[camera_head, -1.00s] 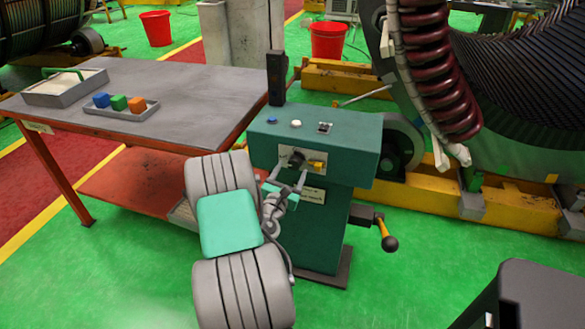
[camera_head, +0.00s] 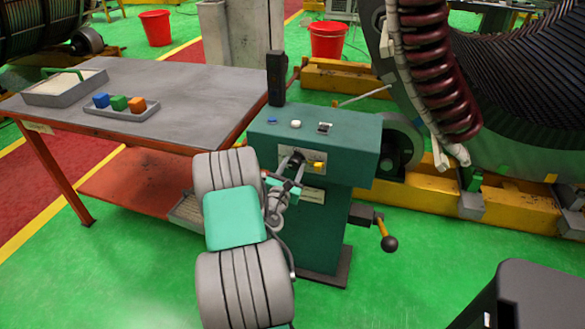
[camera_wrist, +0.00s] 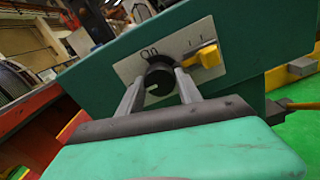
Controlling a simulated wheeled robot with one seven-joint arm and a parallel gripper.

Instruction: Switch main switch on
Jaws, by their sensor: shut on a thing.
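The main switch, a dark round knob (camera_wrist: 158,78), sits on a pale plate (camera_wrist: 133,70) on the front of the green machine. A yellow lever-like piece (camera_wrist: 208,57) is just right of the knob. My gripper (camera_wrist: 155,80) is shut on the knob, with one grey finger on each side. In the head view, my gripper (camera_head: 292,165) reaches the plate from the front left. The knob's exact setting is hard to read.
The green machine (camera_head: 330,146) has blue, white and dark controls on top and a crank (camera_head: 383,233) at its right. A workbench (camera_head: 180,90) stands at left, with a tray of coloured blocks (camera_head: 120,105). A large coil unit (camera_head: 440,70) stands behind at right. Green floor is open in front.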

